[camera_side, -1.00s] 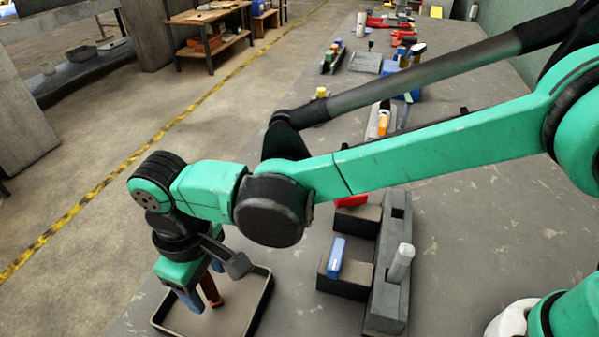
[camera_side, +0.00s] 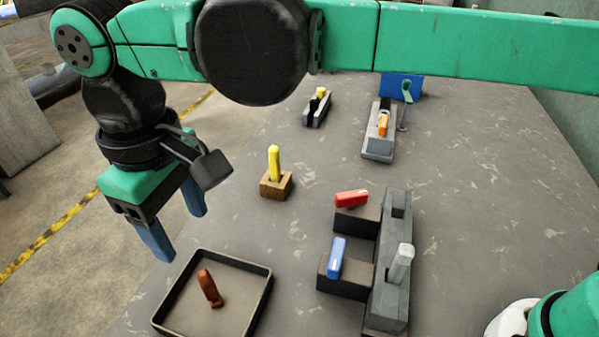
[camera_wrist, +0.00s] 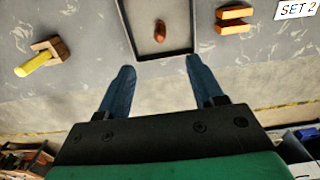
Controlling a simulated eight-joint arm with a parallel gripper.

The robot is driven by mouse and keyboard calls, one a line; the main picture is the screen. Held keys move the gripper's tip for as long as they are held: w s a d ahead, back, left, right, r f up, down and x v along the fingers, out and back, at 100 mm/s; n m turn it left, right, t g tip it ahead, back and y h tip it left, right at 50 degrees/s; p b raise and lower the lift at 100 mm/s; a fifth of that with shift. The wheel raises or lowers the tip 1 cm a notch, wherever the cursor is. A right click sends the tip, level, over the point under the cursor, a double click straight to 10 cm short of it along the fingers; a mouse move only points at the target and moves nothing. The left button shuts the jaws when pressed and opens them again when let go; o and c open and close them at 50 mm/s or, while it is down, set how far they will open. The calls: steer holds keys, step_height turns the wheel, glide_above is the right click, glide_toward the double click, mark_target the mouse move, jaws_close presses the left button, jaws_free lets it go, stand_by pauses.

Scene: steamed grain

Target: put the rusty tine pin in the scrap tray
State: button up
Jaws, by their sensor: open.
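The rusty tine pin (camera_side: 208,288) is a short red-brown piece with a wider foot. In the wrist view the pin (camera_wrist: 160,31) shows inside the tray (camera_wrist: 181,30), seen from above. My gripper (camera_side: 178,234) is open, its two blue fingers apart and empty. It is raised above and to the left of the tray in the side view. In the wrist view its fingertips (camera_wrist: 160,69) lie just outside the tray's near edge.
Right of the tray stands a grey slotted block (camera_side: 391,285) with a grey peg, beside dark blocks with a blue piece (camera_side: 336,258) and a red piece (camera_side: 351,198). A yellow peg (camera_side: 274,163) sits in a wooden block. Table between is clear.

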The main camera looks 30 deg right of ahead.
steer(key=w+d+r+m+t+y, duration=0.1)
steer(key=w+d+r+m+t, duration=0.1)
steer(key=d, duration=0.7)
steer(key=w+d+r+m+t, duration=0.1)
steer(key=w+d+m, duration=0.1)
steer(key=d, duration=0.7)
steer(key=s+d+f+m+t, duration=0.2)
steer(key=s+d, duration=0.1)
steer(key=d, duration=0.4)
steer(key=s+d+f+m+t+h, duration=0.1)
steer(key=s+d+f+m+t, duration=0.1)
steer(key=d, duration=0.5)
steer(key=shift+s+d+f+m, duration=0.3)
steer(key=shift+s+f+m, duration=0.2)
steer(key=shift+f, duration=0.2)
